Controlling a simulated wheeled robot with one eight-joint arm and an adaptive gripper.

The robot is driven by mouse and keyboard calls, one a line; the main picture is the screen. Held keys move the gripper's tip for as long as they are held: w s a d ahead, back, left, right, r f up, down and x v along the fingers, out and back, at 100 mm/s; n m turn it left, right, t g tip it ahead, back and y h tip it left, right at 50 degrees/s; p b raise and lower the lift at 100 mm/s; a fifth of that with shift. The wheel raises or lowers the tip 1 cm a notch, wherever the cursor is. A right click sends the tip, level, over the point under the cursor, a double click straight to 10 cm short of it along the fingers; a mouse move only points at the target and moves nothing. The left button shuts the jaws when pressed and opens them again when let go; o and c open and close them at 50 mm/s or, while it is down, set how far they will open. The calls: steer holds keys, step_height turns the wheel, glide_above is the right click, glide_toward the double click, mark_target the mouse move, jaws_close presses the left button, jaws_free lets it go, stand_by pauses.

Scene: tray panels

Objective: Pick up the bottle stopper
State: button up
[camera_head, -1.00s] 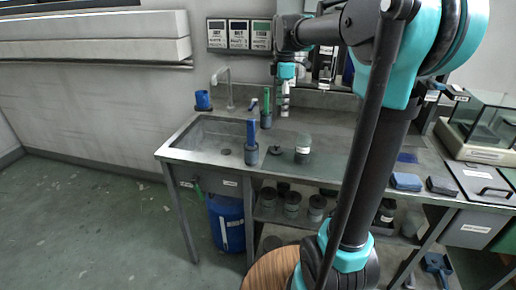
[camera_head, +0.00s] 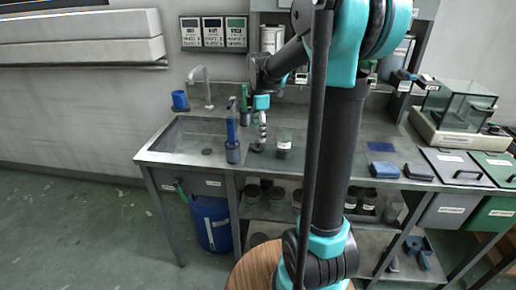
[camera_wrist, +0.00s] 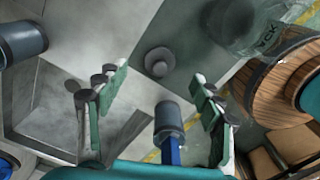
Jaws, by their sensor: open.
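The bottle stopper (camera_wrist: 157,62) is a small grey round piece with a wider flange, lying on the worktop beside the sink. In the head view the stopper (camera_head: 256,147) is a small dark shape, partly hidden by my gripper. My gripper (camera_wrist: 160,76) is open and empty. In the wrist view the stopper shows between and just beyond the two fingertips, with no visible contact. In the head view my gripper (camera_head: 262,132) hangs above the worktop, over the stopper.
A holder with a blue-handled brush (camera_head: 232,150) stands left of the stopper, and a green-handled one (camera_head: 245,115) behind it. A clear labelled jar (camera_head: 284,142) stands close on the right. The sink (camera_head: 190,140) lies left. A blue cup (camera_head: 180,100) stands at the back left.

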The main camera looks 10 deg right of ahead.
mark_target(258, 142)
steer(key=shift+s+a+f, duration=0.1)
steer(key=shift+f, duration=1.2)
steer(key=shift+a+f, duration=0.1)
steer(key=shift+f, duration=1.2)
steer(key=c, duration=0.9)
